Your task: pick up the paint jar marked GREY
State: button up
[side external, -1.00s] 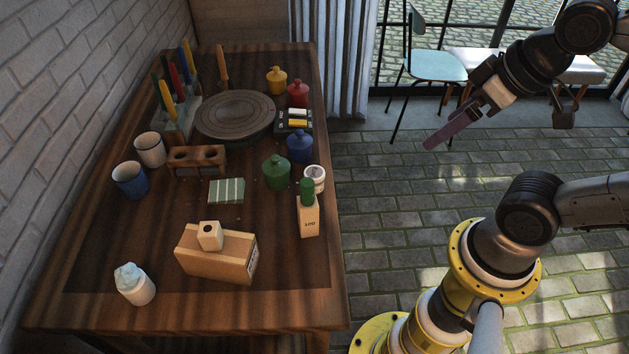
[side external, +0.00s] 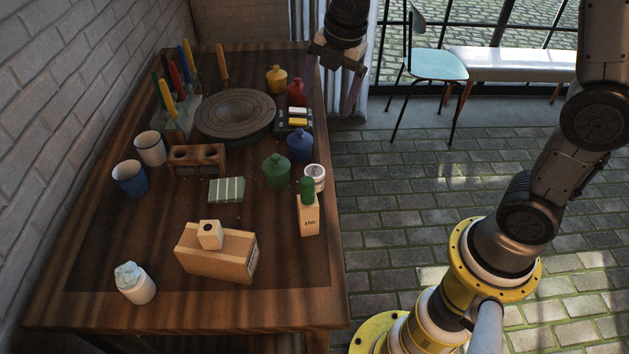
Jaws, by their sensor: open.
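Paint jars stand along the right side of the wooden table: a yellow jar (side external: 276,80), a red jar (side external: 297,94), a blue jar (side external: 300,146) and a green jar (side external: 276,171). A small white jar (side external: 315,177) with a dark marking stands right of the green one. I cannot read GREY on any jar. My gripper (side external: 329,98) is open and empty, its fingers pointing down above the table's far right edge, near the red jar. The far finger's tip is hard to make out.
The front right is clear.

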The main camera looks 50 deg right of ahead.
jog(key=g, duration=0.2)
send_over(315, 170)
notch_tip(315, 170, down, 6)
notch_tip(315, 170, down, 11)
jog(key=shift+d+r, duration=0.1)
jog(key=shift+f, duration=3.2)
jog(key=shift+n, duration=0.3)
grip_shut()
